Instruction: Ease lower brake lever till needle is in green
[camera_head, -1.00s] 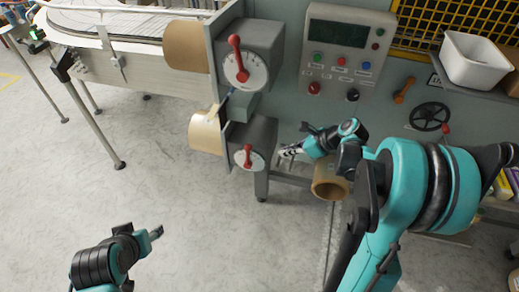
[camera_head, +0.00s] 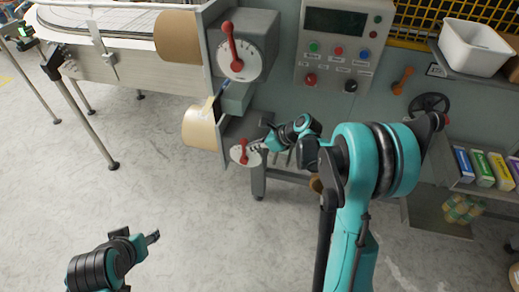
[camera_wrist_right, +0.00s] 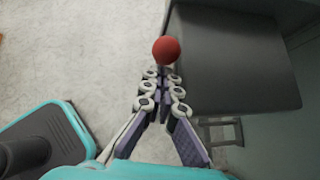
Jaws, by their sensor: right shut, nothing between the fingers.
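The lower brake lever (camera_head: 243,152) is red and stands in front of a white dial (camera_head: 235,156) on the lower grey box of the machine. My right gripper (camera_head: 256,146) is close to the lever, at its right side. In the right wrist view the lever's round red knob (camera_wrist_right: 166,49) sits just beyond the fingertips of my right gripper (camera_wrist_right: 163,74), which are shut with nothing between them. Whether they touch the knob I cannot tell. The needle and green zone are too small to read. My left gripper (camera_head: 153,237) hangs over the floor at the lower left.
The upper brake lever (camera_head: 230,45) is red, on a larger dial above. A tan roll (camera_head: 200,125) hangs beside the lower box. A control panel (camera_head: 340,45) with buttons and a black handwheel (camera_head: 430,103) are to the right.

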